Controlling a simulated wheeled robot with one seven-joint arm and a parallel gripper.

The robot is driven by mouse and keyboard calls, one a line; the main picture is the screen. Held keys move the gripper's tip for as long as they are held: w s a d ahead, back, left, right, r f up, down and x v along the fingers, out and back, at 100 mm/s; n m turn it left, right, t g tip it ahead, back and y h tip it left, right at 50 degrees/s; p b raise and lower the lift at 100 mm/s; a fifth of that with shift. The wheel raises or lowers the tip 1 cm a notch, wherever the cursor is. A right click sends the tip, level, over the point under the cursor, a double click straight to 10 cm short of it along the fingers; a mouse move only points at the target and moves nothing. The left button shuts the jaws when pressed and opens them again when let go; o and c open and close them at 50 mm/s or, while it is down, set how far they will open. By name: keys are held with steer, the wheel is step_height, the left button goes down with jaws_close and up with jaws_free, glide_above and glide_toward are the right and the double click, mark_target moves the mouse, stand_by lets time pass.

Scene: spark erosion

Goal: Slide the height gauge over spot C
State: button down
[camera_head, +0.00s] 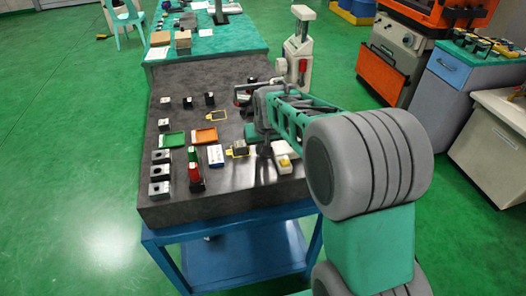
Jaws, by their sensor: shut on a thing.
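My gripper (260,131) hangs over the right part of the dark stone plate (215,185), with its fingers pointing down. It is shut on a dark thing, which I take to be the height gauge (264,152). The gripper and arm cover most of it, so its full shape and tilt are hard to tell. One yellow square outline (240,149) lies just left of it. Another yellow outline (217,115) lies farther back. No letter is readable, so I cannot tell which is spot C.
An orange tray (204,136) and a green tray (172,139) lie left of the outlines. Several metal blocks line the left edge. Red and green upright pieces (195,176) stand near the front. A white-and-yellow item (283,157) lies right. A tall pale instrument (298,50) stands behind.

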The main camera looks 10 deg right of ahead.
steer(key=c, duration=1.5)
jaws_free()
steer(key=shift+w+r, duration=0.1)
steer(key=b+v, duration=0.1)
steer(key=v, duration=0.6)
steer(key=shift+r, duration=0.35)
steer(key=shift+g, duration=0.4)
steer(key=s+f, duration=0.1)
steer(key=s, duration=0.6)
steer(key=s+f, duration=0.1)
steer(key=s, duration=0.7)
steer(key=s+f, duration=0.2)
steer(key=s, duration=0.5)
steer(key=shift+s+a, duration=0.1)
steer(key=shift+s, duration=0.05)
